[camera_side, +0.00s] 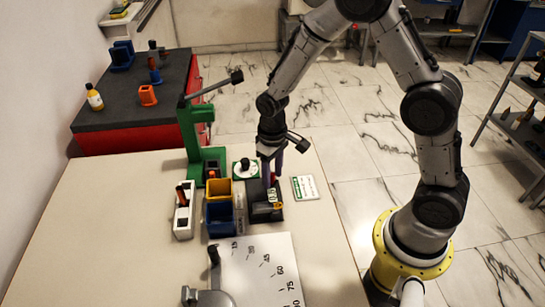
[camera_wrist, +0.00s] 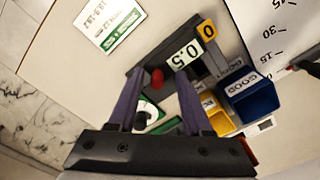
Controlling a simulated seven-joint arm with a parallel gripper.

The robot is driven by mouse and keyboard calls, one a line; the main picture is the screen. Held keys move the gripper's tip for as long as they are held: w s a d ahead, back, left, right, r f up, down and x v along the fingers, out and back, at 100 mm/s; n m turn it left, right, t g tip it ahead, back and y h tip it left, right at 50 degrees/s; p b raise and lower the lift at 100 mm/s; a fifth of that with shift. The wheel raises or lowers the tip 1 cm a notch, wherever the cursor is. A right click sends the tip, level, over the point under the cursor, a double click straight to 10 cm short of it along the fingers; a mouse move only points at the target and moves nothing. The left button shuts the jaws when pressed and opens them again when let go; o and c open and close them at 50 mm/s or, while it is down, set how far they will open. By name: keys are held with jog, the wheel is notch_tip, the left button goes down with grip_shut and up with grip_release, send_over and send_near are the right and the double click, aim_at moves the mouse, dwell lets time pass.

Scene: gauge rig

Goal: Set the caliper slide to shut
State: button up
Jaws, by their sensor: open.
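In the side view the fixture (camera_side: 265,212) stands near the middle of the table. A red knob (camera_wrist: 157,77) shows between my fingers in the wrist view. My gripper (camera_wrist: 159,75) is open, its two purple-grey fingers on either side of the knob with gaps visible. In the side view my gripper (camera_side: 271,182) points down just over the fixture. Whether a finger touches the knob, and the slide's exact position, I cannot tell.
A yellow bin (camera_side: 218,188) and a blue bin (camera_side: 220,217) stand just left of the fixture. A green press (camera_side: 190,135) with a long lever rises behind them. A white card (camera_side: 305,188) lies to the right. An angle plate (camera_side: 257,265) lies in front.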

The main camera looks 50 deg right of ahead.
notch_tip(320, 180, up, 13)
dwell(0.3)
jog(key=shift+r, duration=0.15)
notch_tip(320, 180, up, 6)
jog(key=t, duration=0.2)
send_over(278, 185)
jog(key=s+r+t, duration=0.2)
jog(key=s+r, duration=0.4)
jog(key=s, duration=0.1)
jog(key=s+d+f+t, duration=0.1)
jog(key=s+f, duration=0.1)
jog(key=s, duration=1)
jog(key=shift+t, duration=0.3)
dwell(0.8)
